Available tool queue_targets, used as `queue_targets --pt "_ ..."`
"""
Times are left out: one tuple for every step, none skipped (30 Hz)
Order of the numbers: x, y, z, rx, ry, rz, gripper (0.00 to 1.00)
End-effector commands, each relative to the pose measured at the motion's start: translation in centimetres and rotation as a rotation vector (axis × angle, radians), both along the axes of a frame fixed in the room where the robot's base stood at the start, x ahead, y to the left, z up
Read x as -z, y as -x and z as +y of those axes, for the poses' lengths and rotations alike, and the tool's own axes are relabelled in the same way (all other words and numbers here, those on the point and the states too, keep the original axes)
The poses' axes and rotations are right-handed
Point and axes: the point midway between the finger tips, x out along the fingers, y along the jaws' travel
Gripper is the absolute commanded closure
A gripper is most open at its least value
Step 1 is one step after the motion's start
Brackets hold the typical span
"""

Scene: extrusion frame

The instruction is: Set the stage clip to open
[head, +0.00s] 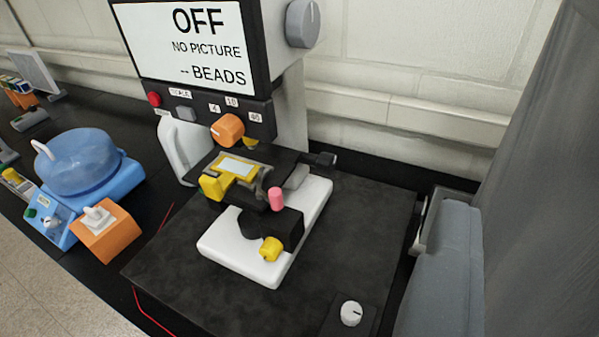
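A microscope-like device stands on a dark square mat. Its black stage (285,164) carries a yellow holder (214,187) with a pale, glassy slide (237,168). A small upright pink knob (276,198) stands at the stage's front right edge, beside a small grey curved metal piece (262,186); this looks like the stage clip. Whether the clip is open or closed is too small to tell. An orange turret (228,129) hangs above the slide. My gripper is not in view.
A white base (230,256) with a yellow knob (270,249) sits under the stage. The screen (190,45) reads OFF, NO PICTURE. A white dial (351,313) is at front right. A blue lidded machine (85,170) and orange switch box (105,232) stand left. Grey surfaces (445,270) bound the right.

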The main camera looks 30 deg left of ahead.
Motion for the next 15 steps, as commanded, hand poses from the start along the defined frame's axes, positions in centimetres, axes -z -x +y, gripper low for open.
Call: queue_targets --pt "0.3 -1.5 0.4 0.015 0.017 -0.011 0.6" --pt "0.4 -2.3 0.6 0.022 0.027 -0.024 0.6" --pt "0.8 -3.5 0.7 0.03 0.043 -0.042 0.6" --pt "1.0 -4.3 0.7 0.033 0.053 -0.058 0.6" --pt "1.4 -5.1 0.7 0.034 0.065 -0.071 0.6" --pt "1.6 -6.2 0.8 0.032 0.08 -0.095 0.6" --pt "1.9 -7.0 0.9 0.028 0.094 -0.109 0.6" --pt "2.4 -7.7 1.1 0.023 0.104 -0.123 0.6" --pt "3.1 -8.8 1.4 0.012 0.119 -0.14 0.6" --pt "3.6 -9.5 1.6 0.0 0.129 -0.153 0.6" --pt "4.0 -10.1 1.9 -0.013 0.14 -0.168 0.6" --pt "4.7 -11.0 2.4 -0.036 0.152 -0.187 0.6" --pt "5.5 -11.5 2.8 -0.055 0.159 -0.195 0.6" --pt "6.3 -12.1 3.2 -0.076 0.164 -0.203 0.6" --pt "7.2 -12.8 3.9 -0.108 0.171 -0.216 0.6"
